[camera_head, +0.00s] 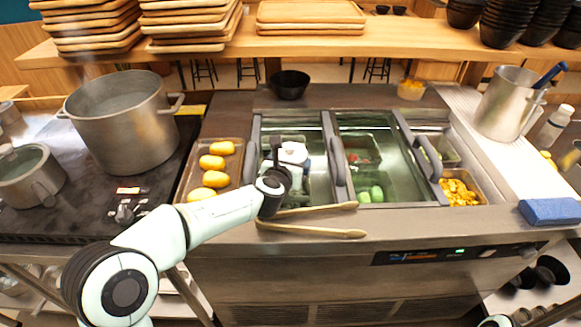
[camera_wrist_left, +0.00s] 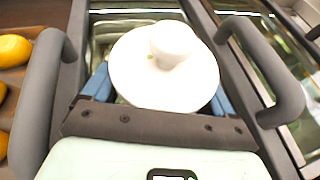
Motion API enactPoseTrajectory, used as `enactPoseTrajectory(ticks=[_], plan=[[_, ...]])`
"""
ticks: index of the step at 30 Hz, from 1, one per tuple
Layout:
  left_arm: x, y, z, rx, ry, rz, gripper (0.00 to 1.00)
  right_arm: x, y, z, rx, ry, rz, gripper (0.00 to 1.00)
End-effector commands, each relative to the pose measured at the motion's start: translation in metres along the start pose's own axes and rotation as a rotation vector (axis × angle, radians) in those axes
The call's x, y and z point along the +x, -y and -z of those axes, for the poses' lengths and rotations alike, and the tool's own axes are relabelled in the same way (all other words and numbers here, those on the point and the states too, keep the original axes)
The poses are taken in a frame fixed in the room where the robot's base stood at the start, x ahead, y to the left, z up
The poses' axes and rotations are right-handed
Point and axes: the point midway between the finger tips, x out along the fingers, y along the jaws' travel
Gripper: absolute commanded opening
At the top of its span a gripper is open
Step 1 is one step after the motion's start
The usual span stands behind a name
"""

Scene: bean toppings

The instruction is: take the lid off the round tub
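The round tub's white lid (camera_wrist_left: 150,75), a disc with a raised knob, fills the middle of the left wrist view. In the head view the white lid (camera_head: 293,151) shows over the left well of the counter. The tub's body is mostly hidden below it. My left gripper (camera_head: 285,165) is at the lid, coming from the near left. In the wrist view its blue fingers (camera_wrist_left: 160,88) are wide apart, one on each side of the lid. Contact with the rim cannot be made out. My right gripper is not in view.
Dark handles (camera_wrist_left: 262,75) flank the well. A tray of yellow items (camera_head: 215,148) lies left of it, and wooden tongs (camera_head: 310,231) lie in front. A large pot (camera_head: 122,125) stands on the stove. The right well (camera_head: 385,150) holds green items.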

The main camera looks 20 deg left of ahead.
Motion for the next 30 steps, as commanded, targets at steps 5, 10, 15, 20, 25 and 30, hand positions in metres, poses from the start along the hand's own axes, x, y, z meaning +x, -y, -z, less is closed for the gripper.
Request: enactPoseTrajectory(ticks=[5,10,15,20,25,30], plan=[[-0.001,0.0,-0.001,0.0,0.002,0.0,0.47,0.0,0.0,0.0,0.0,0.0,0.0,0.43],[-0.001,0.0,-0.001,0.0,0.002,0.0,0.47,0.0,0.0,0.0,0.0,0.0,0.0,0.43],[-0.004,0.0,-0.009,0.0,0.003,0.0,0.47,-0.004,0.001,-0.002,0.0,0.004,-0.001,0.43],[-0.013,-0.001,-0.031,-0.001,0.006,0.001,0.47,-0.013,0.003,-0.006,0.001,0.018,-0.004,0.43],[-0.03,-0.002,-0.073,-0.001,0.008,0.0,0.47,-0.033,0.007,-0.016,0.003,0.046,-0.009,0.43],[-0.05,-0.004,-0.122,-0.001,0.01,0.001,0.47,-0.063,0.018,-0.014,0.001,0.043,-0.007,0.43]])
